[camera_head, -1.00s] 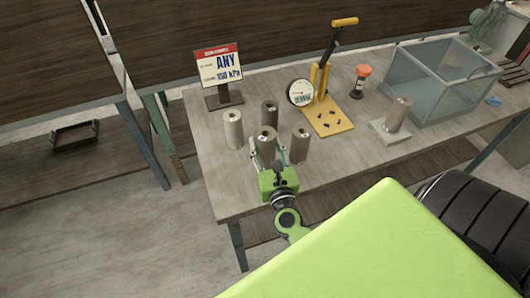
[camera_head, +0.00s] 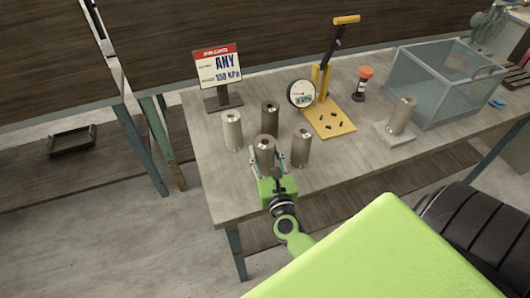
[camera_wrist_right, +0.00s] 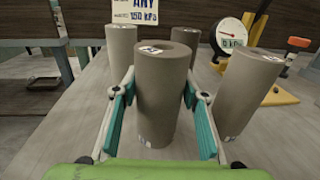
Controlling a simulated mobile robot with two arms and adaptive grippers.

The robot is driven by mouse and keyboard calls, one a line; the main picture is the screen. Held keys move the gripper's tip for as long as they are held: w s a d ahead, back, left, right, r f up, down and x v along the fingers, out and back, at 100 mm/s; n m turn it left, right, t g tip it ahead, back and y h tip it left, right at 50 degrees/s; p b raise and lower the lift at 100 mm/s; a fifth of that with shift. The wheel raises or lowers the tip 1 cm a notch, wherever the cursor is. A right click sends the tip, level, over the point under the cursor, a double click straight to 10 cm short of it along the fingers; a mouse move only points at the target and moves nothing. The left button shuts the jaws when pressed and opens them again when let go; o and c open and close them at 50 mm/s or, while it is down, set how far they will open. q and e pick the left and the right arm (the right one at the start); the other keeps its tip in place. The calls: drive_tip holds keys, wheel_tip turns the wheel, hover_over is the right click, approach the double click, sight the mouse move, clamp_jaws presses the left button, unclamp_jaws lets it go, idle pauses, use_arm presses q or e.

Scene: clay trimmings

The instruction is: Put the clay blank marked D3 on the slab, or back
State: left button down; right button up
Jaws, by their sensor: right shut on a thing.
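My right gripper (camera_head: 266,160) is shut on a grey-brown cylindrical clay blank (camera_head: 264,150), upright, the front one of a group. In the right wrist view the blank (camera_wrist_right: 162,95) stands between the teal finger pads of the gripper (camera_wrist_right: 160,110). Its small marks are too small to read, so I cannot tell which blank is D3. I cannot tell whether its base touches the table. A pale slab (camera_head: 382,131) lies at the right of the table with another blank (camera_head: 402,115) standing on it. My left gripper is not in view.
Other blanks stand close by at left (camera_head: 232,130), behind (camera_head: 270,118) and right (camera_head: 301,147). A yellow press with a gauge (camera_head: 301,93), an orange-capped jar (camera_head: 361,84), a glass box (camera_head: 450,95) and a sign (camera_head: 217,68) stand farther back. The table (camera_head: 350,160) is clear before the slab.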

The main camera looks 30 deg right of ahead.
drive_tip(key=o, duration=1.6)
drive_tip(key=shift+r+p, duration=0.2)
drive_tip(key=shift+p, duration=0.1)
drive_tip(key=b+v, duration=0.2)
drive_tip(key=v, duration=0.3)
drive_tip(key=b+v, duration=0.2)
drive_tip(key=v, duration=0.4)
drive_tip(key=shift+f, duration=0.2)
drive_tip(key=shift+s+a+r, duration=0.15)
drive_tip(key=shift+s+a, duration=0.05)
drive_tip(key=shift+s, duration=0.3)
